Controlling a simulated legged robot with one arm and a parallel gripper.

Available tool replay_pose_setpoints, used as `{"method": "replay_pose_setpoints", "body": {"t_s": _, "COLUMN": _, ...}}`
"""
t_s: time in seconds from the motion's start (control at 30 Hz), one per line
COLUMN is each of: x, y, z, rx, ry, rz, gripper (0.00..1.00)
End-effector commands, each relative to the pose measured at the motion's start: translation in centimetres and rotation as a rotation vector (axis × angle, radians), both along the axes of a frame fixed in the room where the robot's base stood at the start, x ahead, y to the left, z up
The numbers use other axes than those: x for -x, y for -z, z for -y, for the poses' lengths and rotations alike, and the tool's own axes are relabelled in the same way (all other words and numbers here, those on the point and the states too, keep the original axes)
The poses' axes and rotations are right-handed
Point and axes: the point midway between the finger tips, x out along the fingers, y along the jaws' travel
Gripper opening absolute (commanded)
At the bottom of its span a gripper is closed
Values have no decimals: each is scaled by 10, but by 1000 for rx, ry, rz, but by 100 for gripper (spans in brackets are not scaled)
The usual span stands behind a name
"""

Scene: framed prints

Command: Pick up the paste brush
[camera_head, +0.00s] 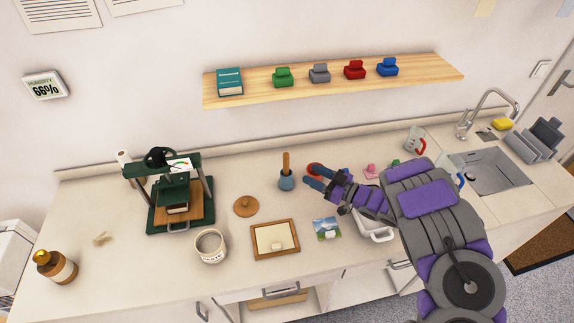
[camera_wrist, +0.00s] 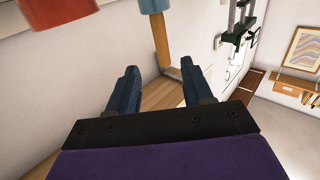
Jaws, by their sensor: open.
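The paste brush (camera_head: 286,162) has a wooden handle and stands upright, with a blue-grey part (camera_head: 286,181) at its foot, on the counter. I cannot tell whether that part is a pot or the brush's own head. In the wrist view the brush handle (camera_wrist: 162,38) shows beyond my gripper (camera_wrist: 158,75), between the lines of its two fingers, with the blue part at the top edge. My gripper (camera_head: 313,177) is open and empty, just right of the brush and apart from it.
A red thing (camera_head: 314,168) is beside my gripper, partly hidden. A round wooden lid (camera_head: 246,206), a mug (camera_head: 210,246) and a framed print (camera_head: 275,239) lie nearby. A green press (camera_head: 179,205) stands left. A wall shelf (camera_head: 335,77) runs above.

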Motion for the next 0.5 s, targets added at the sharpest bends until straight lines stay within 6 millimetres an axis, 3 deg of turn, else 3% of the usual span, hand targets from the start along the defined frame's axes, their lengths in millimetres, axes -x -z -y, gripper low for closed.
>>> {"method": "replay_pose_setpoints", "body": {"t_s": 0.2, "x": -18, "y": 2, "z": -33, "rx": 1, "ry": -2, "rz": 0, "gripper": 50}}
{"method": "replay_pose_setpoints", "body": {"t_s": 0.5, "x": -30, "y": 1, "z": -52, "rx": 0, "ry": 1, "rz": -1, "gripper": 50}}
